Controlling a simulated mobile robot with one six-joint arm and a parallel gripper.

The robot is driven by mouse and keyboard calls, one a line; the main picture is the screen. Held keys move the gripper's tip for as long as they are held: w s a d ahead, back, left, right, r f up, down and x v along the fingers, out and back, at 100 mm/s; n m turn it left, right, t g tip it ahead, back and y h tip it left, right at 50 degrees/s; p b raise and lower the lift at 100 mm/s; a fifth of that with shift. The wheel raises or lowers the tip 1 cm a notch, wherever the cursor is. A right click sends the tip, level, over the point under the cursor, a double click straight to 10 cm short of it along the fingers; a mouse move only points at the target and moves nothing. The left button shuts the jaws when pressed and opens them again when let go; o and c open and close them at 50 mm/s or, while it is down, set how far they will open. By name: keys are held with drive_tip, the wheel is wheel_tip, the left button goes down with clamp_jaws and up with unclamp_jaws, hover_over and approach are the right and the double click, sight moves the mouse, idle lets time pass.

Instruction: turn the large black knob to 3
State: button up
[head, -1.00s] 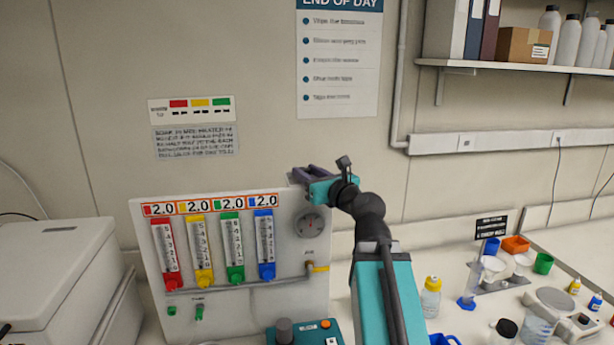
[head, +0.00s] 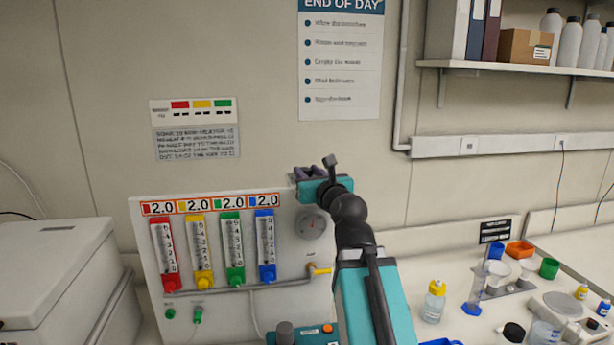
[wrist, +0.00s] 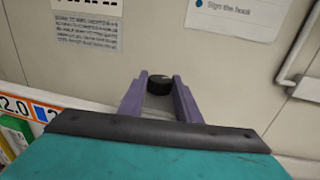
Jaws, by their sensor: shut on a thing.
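My gripper (head: 318,172) is at the upper right corner of the white flow-meter panel (head: 290,300), in front of the wall. In the wrist view its two purple fingers (wrist: 160,92) are shut on a round black knob (wrist: 160,84), which sits between them near the tips. The knob's markings and pointer do not show, and I cannot tell what it is mounted on, if anything. A dark grey knob (head: 284,331) stands upright on a teal box at the bottom of the head view, apart from my gripper.
A yellow valve (head: 320,270) sits below the gauge. A bench with bottles and cups (head: 520,250) lies at right.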

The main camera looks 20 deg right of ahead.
idle(0.4)
drive_tip(key=o, duration=1.1)
drive_tip(key=shift+c, duration=0.2)
drive_tip(key=shift+s+f, duration=0.1)
